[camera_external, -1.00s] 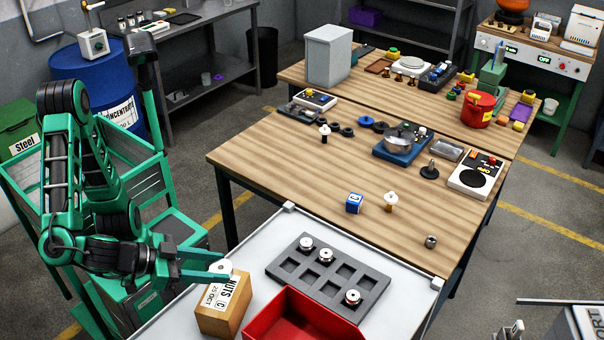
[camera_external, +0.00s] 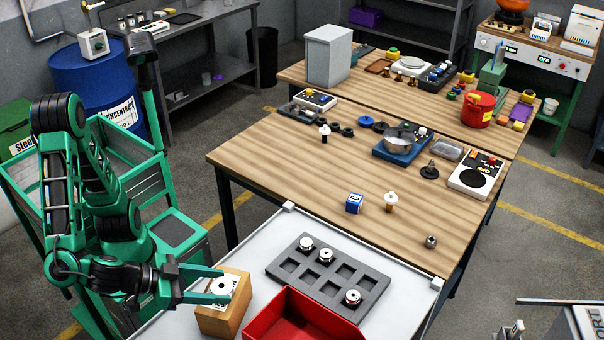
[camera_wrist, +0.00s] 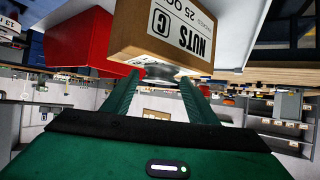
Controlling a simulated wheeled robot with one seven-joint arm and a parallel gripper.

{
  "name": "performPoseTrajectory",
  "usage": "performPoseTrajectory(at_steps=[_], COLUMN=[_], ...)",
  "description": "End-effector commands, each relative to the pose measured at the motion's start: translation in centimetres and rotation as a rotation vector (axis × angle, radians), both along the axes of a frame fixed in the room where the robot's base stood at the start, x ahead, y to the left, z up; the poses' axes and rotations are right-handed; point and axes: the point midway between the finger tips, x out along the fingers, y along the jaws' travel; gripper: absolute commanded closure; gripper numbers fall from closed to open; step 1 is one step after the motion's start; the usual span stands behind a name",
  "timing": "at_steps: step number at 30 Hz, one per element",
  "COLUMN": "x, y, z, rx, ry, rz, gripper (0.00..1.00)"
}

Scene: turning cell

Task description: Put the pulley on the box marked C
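The box marked C (camera_external: 238,313) is a tan carton with a white label, at the near left of the light table. It fills the top of the wrist view (camera_wrist: 124,36), upside down, with NUTS and C readable. The pulley (camera_external: 222,286), a small pale disc with a dark centre, is between my fingertips over the box's top. It shows as a silvery round piece in the wrist view (camera_wrist: 161,72). My gripper (camera_external: 226,285) reaches in from the left, its fingers on either side of the pulley. I cannot tell whether the pulley touches the box.
A grey tray (camera_external: 291,268) with square pockets holds three similar pulleys. A red open bin (camera_external: 268,325) stands close to the right of the box. A blue cube (camera_external: 354,202) and small parts stand on the wooden table behind.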

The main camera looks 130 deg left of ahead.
Motion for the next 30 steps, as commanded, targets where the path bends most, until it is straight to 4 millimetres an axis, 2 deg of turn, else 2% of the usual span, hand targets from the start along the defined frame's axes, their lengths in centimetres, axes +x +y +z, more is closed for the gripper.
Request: performPoseTrajectory(at_steps=[11,14,27,30], x=[0.0,-0.4,-4.6,-4.9], y=[0.0,-0.6,-7.1,-7.5], z=[0.3,0.7,4.8,5.1], rx=[0.0,-0.001,-0.003,-0.001], ry=[-0.001,-0.002,-0.002,0.0], rz=[0.0,-0.001,-0.004,-0.002], gripper=[0.39,0.39,0.39,0.39])
